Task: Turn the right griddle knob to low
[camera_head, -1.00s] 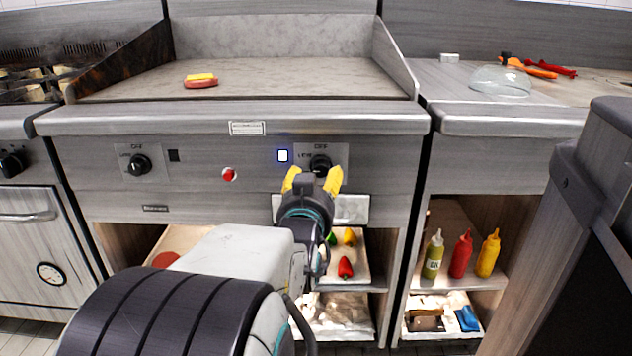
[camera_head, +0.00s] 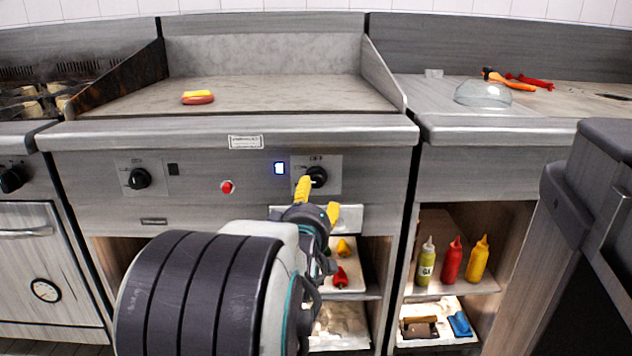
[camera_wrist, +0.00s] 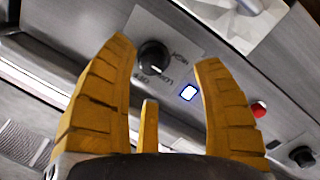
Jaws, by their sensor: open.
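The right griddle knob (camera_head: 316,177) is a black round knob on a plate on the griddle's front panel. It also shows in the wrist view (camera_wrist: 153,57), where it lies ahead of and between the two yellow fingers, apart from them. Printed labels ring it, but I cannot read its setting surely. A lit blue-white indicator (camera_head: 279,168) is just left of it. My gripper (camera_head: 318,200) is open and empty, just below and in front of the knob; its fingers (camera_wrist: 168,90) are spread wide. One fingertip covers part of the knob plate in the head view.
The left knob (camera_head: 139,178) and a red button (camera_head: 227,187) share the panel. A patty with cheese (camera_head: 198,97) lies on the griddle. A glass dome (camera_head: 483,93) and several bottles (camera_head: 453,260) are at right. The griddle's front ledge (camera_head: 180,132) overhangs the panel.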

